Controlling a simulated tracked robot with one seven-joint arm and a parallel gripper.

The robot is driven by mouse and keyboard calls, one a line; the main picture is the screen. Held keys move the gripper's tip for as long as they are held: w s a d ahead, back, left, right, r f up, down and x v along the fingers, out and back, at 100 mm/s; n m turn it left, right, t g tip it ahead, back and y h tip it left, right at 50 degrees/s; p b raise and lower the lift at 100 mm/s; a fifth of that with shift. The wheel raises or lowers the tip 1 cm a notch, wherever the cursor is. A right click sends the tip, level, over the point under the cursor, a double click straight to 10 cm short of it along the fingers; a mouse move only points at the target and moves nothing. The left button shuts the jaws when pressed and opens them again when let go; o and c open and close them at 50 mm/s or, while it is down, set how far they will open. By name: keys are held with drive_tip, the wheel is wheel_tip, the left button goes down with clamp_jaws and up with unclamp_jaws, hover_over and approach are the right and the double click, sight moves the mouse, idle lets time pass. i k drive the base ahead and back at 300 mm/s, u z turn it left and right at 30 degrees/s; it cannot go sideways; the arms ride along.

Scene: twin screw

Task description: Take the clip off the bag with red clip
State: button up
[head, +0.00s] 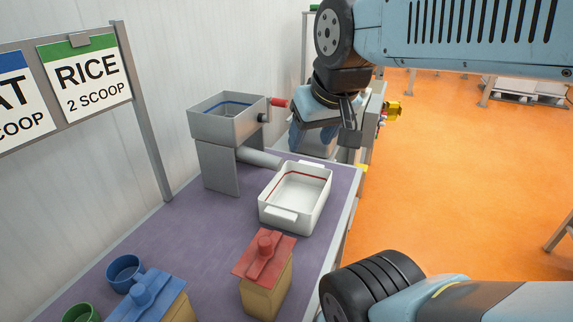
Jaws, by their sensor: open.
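The bag with the red clip (262,290) stands upright on the purple table at the front. It is tan, and the red clip (265,257) lies across its top with a round knob sticking up. My gripper (347,128) is above the back right of the table, open, well behind and above the bag and apart from it. Its fingers are only partly visible, and I see nothing held in it.
A white tray (287,216) stands just behind the bag. A grey hopper with a red-handled crank (227,125) is at the back left. A blue-clipped bag (148,296), a blue cup (125,272) and a green cup (80,313) are front left. Purple table (190,240) is clear between.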

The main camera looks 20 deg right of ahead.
sight(261, 264)
drive_tip(key=u, duration=0.2)
drive_tip(key=k, duration=1.25)
drive_tip(key=u, duration=0.55)
drive_tip(key=k, duration=0.5)
drive_tip(key=u, duration=0.4)
drive_tip(key=i, duration=0.7)
drive_tip(key=z, duration=0.3)
